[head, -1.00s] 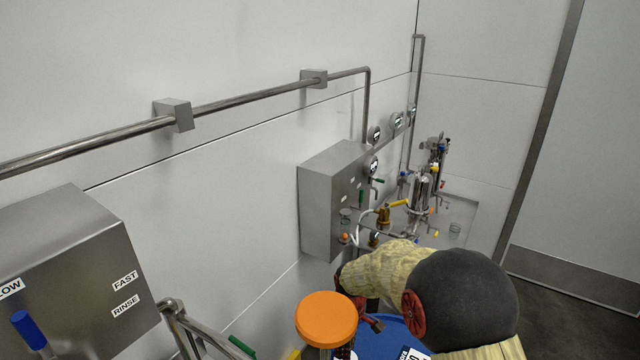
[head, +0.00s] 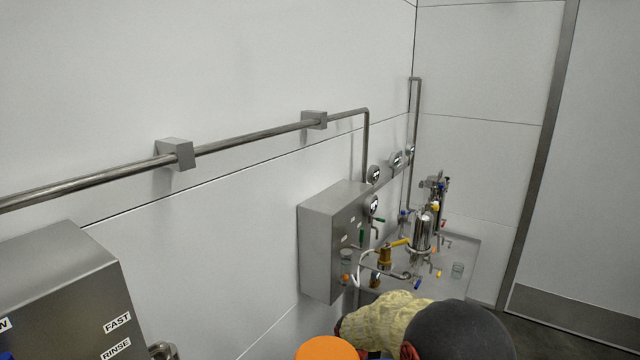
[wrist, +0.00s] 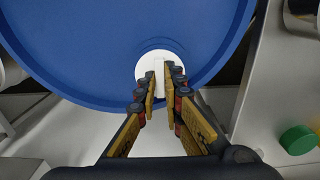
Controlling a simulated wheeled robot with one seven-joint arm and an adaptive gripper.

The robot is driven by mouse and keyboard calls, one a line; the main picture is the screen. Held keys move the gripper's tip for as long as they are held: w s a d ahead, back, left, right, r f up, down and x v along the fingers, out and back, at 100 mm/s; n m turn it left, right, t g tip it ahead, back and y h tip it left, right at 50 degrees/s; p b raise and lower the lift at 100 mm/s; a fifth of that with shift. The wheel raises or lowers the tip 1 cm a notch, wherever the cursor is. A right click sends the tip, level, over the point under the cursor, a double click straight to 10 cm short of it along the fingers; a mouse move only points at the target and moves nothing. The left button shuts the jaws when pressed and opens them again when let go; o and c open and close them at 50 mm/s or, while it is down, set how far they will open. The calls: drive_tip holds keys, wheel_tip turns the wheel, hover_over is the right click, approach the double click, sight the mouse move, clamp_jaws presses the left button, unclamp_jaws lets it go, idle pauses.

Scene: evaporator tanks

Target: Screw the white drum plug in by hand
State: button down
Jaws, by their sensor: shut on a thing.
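The white drum plug (wrist: 146,63) is a white disc with a raised bar across it, set near the lower rim of the blue drum top (wrist: 85,50) in the wrist view. My gripper (wrist: 162,78) is over the plug, its two fingers shut on the raised bar from both sides. The fingers hide part of the plug, so I cannot tell how deep it sits. In the head view my arm (head: 455,328) reaches down at the bottom edge. The plug, the drum and my fingertips are out of the head view.
In the wrist view a green knob (wrist: 298,139) is at the right. In the head view an orange round cap (head: 327,348) stands left of my arm. A steel box (head: 330,240), valves and gauges line the wall, with a pipe (head: 250,136) above.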

idle(0.4)
drive_tip(key=m+p, duration=0.1)
drive_tip(key=m, duration=0.2)
drive_tip(key=shift+m, duration=0.3)
drive_tip(key=shift+m, duration=0.6)
drive_tip(key=shift+m+p, duration=0.5)
drive_tip(key=shift+m, duration=0.6)
drive_tip(key=shift+m+p, duration=0.35)
drive_tip(key=shift+m, duration=1.35)
